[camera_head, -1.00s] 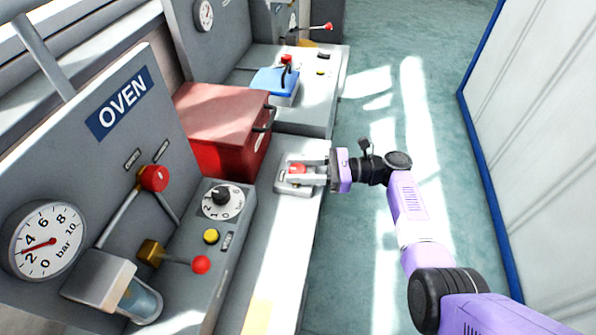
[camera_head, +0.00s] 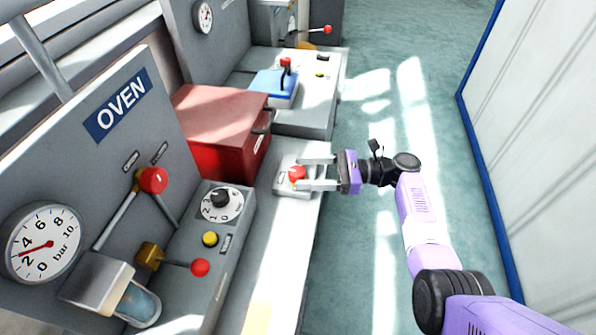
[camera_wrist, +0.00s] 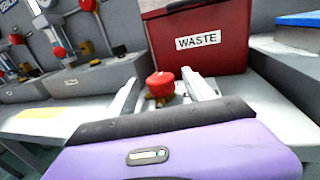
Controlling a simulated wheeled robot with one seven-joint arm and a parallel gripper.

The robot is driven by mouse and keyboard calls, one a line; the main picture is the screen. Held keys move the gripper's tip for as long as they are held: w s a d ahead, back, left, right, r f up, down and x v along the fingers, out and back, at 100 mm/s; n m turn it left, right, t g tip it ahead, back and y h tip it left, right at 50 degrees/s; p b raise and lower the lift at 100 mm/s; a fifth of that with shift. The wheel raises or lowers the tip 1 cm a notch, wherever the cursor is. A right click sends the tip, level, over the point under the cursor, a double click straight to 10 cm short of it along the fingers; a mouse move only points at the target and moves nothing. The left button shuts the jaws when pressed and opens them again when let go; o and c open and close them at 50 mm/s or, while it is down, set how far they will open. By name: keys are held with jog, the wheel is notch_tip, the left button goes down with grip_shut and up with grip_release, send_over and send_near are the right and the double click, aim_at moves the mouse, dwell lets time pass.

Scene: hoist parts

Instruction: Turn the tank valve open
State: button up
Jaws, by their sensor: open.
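A brass valve (camera_head: 150,256) with a lever ending in a red ball (camera_head: 200,267) sits on the oven panel at the lower left. Another red-ball lever (camera_head: 328,29) shows on the station at the back. No readable label tells which one is the tank valve. My gripper (camera_head: 304,173) is open and empty at a red knob (camera_head: 296,174) on a small grey base, near the bench's front edge. The wrist view also shows the red knob (camera_wrist: 160,85) close to the two fingers; I cannot tell whether they touch it.
A red waste bin (camera_head: 215,125) stands behind the knob. The oven panel carries a gauge (camera_head: 42,244), a red-knobbed lever (camera_head: 153,180), a dial (camera_head: 221,199) and a yellow button (camera_head: 210,239). A blue block (camera_head: 273,86) is at the back. The floor to the right is clear.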

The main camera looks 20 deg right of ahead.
jog(key=v, duration=0.5)
jog(key=shift+d+b, duration=0.1)
jog(key=shift+b, duration=0.2)
jog(key=shift+o, duration=1.3)
jog(key=shift+r, duration=0.1)
notch_tip(320, 180, up, 4)
jog(key=p, duration=0.5)
jog(key=shift+r, duration=0.25)
